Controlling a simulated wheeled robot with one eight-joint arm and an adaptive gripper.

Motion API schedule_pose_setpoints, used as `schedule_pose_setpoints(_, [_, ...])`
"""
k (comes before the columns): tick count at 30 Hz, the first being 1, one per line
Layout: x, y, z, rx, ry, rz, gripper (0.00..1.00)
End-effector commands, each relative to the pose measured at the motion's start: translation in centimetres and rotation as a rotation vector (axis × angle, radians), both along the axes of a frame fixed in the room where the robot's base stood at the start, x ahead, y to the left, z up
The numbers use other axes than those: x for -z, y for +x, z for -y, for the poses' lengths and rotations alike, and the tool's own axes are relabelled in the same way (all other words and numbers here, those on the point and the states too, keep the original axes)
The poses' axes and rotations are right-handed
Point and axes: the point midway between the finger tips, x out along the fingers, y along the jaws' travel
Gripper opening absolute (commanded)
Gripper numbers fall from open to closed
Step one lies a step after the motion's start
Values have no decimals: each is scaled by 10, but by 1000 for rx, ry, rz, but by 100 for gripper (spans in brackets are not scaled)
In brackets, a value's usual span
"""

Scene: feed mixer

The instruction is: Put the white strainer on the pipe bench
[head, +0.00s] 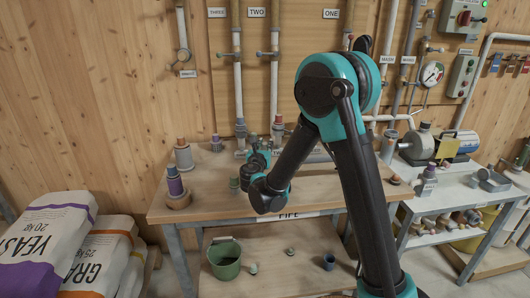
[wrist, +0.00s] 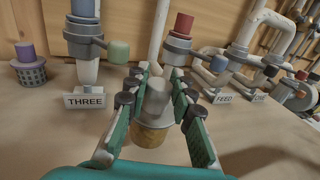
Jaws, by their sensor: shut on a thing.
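The wooden pipe bench (head: 218,173), with a PIPE label on its front edge, stands in the middle of the head view. My gripper (head: 258,152) is over the back part of its top. In the wrist view, my gripper (wrist: 155,88) is shut on a piece with a pale grey-white top and a yellowish-brown base, which looks like the white strainer (wrist: 156,100). The strainer is upright. Its base is low over the bench top; I cannot tell whether it touches. The head view does not show it clearly.
A purple-capped grey mesh piece (wrist: 29,66) stands left. The front of the bench top is mostly clear.

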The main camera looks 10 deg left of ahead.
Motion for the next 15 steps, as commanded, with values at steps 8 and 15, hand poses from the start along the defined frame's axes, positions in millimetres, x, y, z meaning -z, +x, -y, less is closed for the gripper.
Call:
schedule_pose_setpoints(8, [31, 0, 0, 0, 0, 0, 0])
schedule_pose_setpoints(15, [33, 0, 0, 0, 0, 0, 0])
